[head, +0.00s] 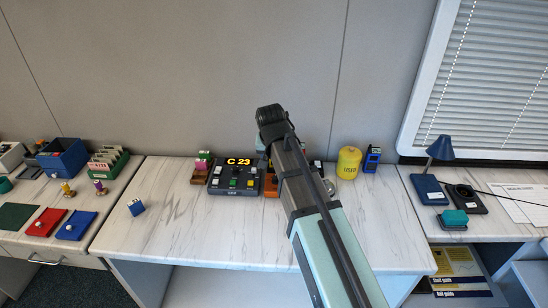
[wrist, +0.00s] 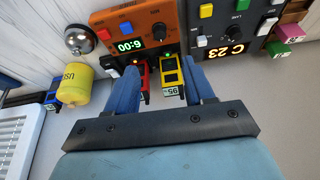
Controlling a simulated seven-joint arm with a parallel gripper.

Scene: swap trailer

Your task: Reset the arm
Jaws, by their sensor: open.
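My gripper (wrist: 162,68) shows in the wrist view with its two blue fingers spread apart and nothing held between them. Beyond the fingers is an orange console (wrist: 112,22) with a lit display reading 6:00. A red block (wrist: 143,82) and a yellow block (wrist: 172,78) with labels stand in front of it, in line with the gap between the fingers; contact cannot be told. In the head view my arm reaches up over the middle table and hides most of the orange console (head: 271,184). The fingers cannot be made out there.
A dark console (head: 234,178) reading C 23 stands left of my arm. A yellow canister (head: 348,162) and a blue holder (head: 372,159) stand right of it. A bell (wrist: 79,40) is near the orange console. The table's front is clear.

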